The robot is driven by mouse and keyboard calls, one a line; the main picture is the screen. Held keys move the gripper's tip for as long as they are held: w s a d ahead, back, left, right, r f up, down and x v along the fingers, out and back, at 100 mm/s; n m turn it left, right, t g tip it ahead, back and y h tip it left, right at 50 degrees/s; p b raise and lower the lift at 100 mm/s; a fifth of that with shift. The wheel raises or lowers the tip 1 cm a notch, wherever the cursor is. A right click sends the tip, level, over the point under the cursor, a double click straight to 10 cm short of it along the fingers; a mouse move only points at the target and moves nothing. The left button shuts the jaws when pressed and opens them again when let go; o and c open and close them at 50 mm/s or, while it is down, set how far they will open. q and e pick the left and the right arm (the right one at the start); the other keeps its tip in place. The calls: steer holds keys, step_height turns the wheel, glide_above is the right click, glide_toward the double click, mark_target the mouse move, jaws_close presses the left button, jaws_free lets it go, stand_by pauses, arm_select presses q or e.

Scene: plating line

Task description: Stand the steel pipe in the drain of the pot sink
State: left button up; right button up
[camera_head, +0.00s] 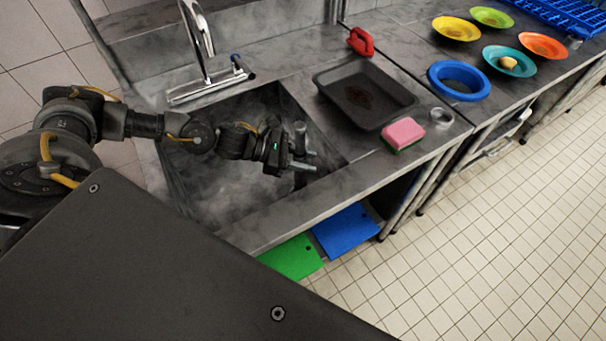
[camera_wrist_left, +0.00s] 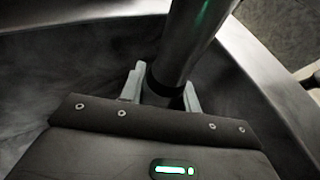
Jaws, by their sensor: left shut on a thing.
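The steel pipe (camera_head: 299,134) is a grey metal cylinder. In the left wrist view the pipe (camera_wrist_left: 192,42) is large and runs up out of the frame, with a dark band low down. The pale fingers of my left gripper (camera_wrist_left: 162,92) are shut on it, one on each side. The pipe's lower end and the sink drain are hidden. My right gripper is not in view.
A faucet (camera_head: 205,45) stands behind the sink. A blue bowl (camera_head: 458,81) and several coloured plates lie farther right.

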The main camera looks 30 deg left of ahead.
mark_target(305, 175)
arm_select(q)
step_height(305, 175, down, 3)
steer(key=shift+w+r, duration=0.1)
steer(key=shift+r, duration=0.1)
steer(key=shift+f+p, duration=0.4)
steer(key=shift+f, duration=1.7)
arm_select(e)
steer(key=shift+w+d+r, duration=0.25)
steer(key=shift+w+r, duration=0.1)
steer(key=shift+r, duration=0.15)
arm_select(q)
steer(key=shift+f, duration=0.1)
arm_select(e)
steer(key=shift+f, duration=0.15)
arm_select(q)
steer(key=o, duration=1.1)
steer(key=shift+o, duration=0.2)
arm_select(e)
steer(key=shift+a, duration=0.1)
